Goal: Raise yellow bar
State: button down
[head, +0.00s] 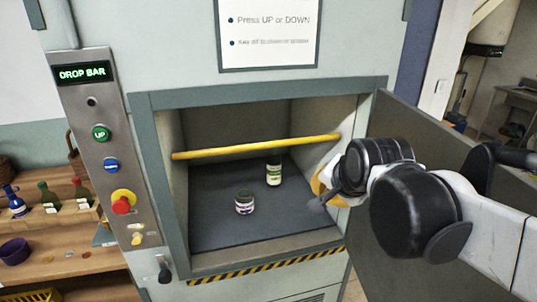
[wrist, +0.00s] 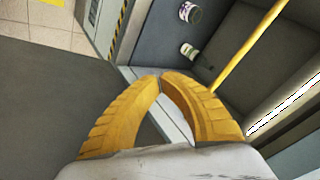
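The yellow bar (head: 256,147) runs across the cabinet opening at about mid-height, its right end a little higher in the picture. It also shows in the wrist view (wrist: 246,48), beyond and to the right of my fingers. My gripper (head: 320,187) is at the right side of the opening, below the bar's right end, and partly hidden by my arm. In the wrist view my yellow fingers (wrist: 160,79) meet at the tips with nothing between them. A control panel left of the opening has a lit display reading DROP BAR (head: 83,73), a green UP button (head: 101,133) and a blue button (head: 111,165).
A white-and-green jar (head: 274,172) and a short jar (head: 244,203) stand inside the cabinet. A red knob (head: 123,201) sits low on the panel. An open grey door (head: 440,135) stands at right, behind my arm. Shelves with bottles (head: 50,197) are at left.

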jog(key=s+d+f+n+b, duration=0.55)
jog(key=s+f, duration=0.25)
jog(key=f, duration=0.3)
jog(key=w+a+r+m+t+b, duration=0.1)
jog(key=w+a+m+t, duration=0.15)
jog(key=w, duration=0.35)
jog(key=w+a+r+m+t+b, duration=0.1)
jog(key=w+a+t, duration=0.15)
jog(key=w, duration=0.35)
jog(key=m+t+y+b, duration=0.4)
jog(key=m+t+y, duration=0.2)
jog(key=m+t, duration=0.35)
send_near(254, 148)
jog(key=s+d+f, duration=0.3)
jog(key=d+f, duration=0.1)
jog(key=f, duration=0.1)
jog(key=p+x, duration=0.5)
jog(key=x, duration=0.9)
jog(key=shift+d+r+t, duration=0.25)
jog(key=shift+r+t, duration=0.05)
jog(key=shift+t, duration=0.15)
